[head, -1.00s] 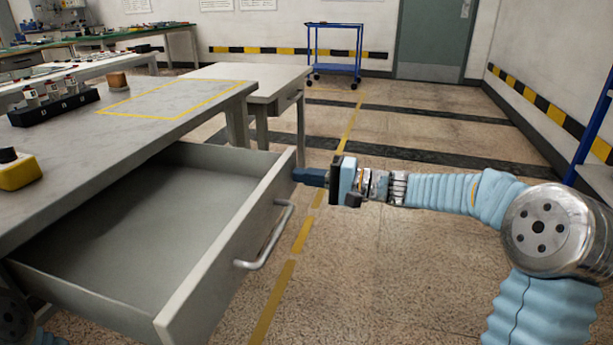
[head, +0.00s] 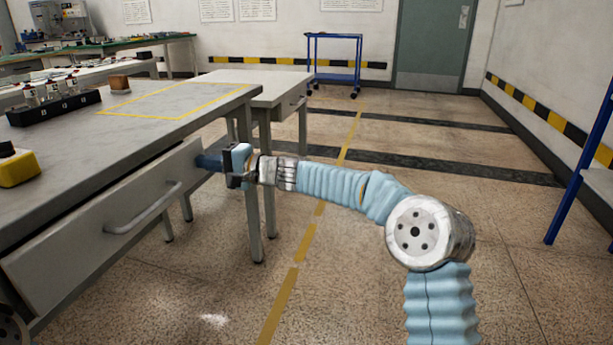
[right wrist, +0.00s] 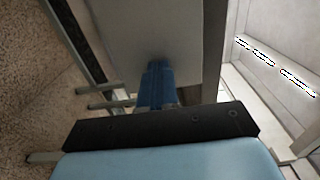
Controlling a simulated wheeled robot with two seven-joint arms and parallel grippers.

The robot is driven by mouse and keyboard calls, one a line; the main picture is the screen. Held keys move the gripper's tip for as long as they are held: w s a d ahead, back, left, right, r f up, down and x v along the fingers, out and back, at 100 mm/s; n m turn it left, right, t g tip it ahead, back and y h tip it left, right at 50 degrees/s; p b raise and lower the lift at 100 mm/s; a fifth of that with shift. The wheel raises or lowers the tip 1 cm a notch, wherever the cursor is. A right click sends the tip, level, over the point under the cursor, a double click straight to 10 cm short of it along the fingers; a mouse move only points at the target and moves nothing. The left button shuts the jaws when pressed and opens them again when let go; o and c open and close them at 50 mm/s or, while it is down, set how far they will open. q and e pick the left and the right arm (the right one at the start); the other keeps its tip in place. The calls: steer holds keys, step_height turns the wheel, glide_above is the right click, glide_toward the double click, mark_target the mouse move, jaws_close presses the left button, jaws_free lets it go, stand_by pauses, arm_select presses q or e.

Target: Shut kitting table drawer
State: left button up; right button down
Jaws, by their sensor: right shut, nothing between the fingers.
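The kitting table (head: 190,108) stands at the left of the head view with a grey top. Its drawer front (head: 75,250) with a bar handle (head: 145,208) now sits close under the table edge, and the drawer's inside is not visible. My right gripper (head: 207,161) is shut and empty, its blue fingertips against the far right end of the drawer front. In the right wrist view the shut blue fingers (right wrist: 157,85) meet a flat grey panel (right wrist: 160,30). My left gripper is not in view.
On the table stand a black rack with bottles (head: 55,106), a yellow box (head: 17,168) and a brown block (head: 119,82). A second table (head: 265,84) stands behind. A blue cart (head: 335,66) is at the back. The floor to the right is open.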

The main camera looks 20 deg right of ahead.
mark_target(192, 158)
steer(key=p+x, duration=0.1)
steer(key=x, duration=0.3)
steer(key=shift+r, duration=0.2)
steer(key=shift+r, duration=0.1)
